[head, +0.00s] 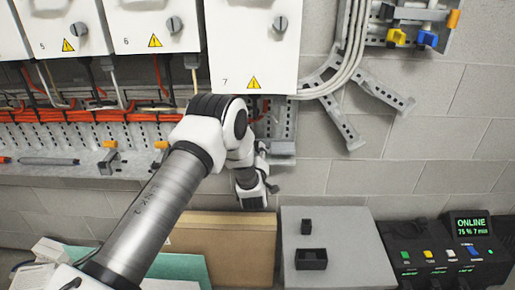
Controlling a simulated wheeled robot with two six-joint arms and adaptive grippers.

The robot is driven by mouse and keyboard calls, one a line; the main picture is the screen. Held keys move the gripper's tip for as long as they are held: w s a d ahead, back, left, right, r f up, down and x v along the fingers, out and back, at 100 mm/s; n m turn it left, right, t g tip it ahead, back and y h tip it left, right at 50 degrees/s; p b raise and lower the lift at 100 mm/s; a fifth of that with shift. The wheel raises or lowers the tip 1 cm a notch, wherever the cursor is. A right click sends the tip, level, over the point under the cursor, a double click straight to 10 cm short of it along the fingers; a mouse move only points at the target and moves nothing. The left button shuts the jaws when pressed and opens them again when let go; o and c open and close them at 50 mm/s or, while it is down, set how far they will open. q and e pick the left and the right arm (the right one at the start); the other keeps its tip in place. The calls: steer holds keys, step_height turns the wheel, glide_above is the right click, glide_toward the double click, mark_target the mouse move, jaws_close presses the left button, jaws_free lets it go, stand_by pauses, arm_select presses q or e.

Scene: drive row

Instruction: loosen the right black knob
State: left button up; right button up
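Dark rotary knobs show on the fronts of the white wall boxes: one on box 5 (78,29), one on box 6 (175,24) and one on box 7 (281,23). The knob on box 7 is the farthest right of these; whether it is the task's right black knob I cannot tell. My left gripper (264,178) hangs below box 7, in front of the wall and apart from the knobs. Its fingers are small and partly hidden by its own wrist, so their opening is unclear. My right gripper is not in view.
A perforated metal tray (60,140) with orange cables runs below the boxes. A cardboard box (235,240), a grey block (350,250) with a small black bin (311,260), and a black console (440,250) reading ONLINE stand below.

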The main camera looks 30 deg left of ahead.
arm_select(q)
steer(key=shift+w+a+r, duration=0.1)
steer(key=shift+w+a, duration=0.15)
steer(key=shift+w, duration=0.3)
steer(key=shift+w+a, duration=0.15)
steer(key=shift+a, duration=0.25)
steer(key=shift+d, duration=0.1)
jaws_close()
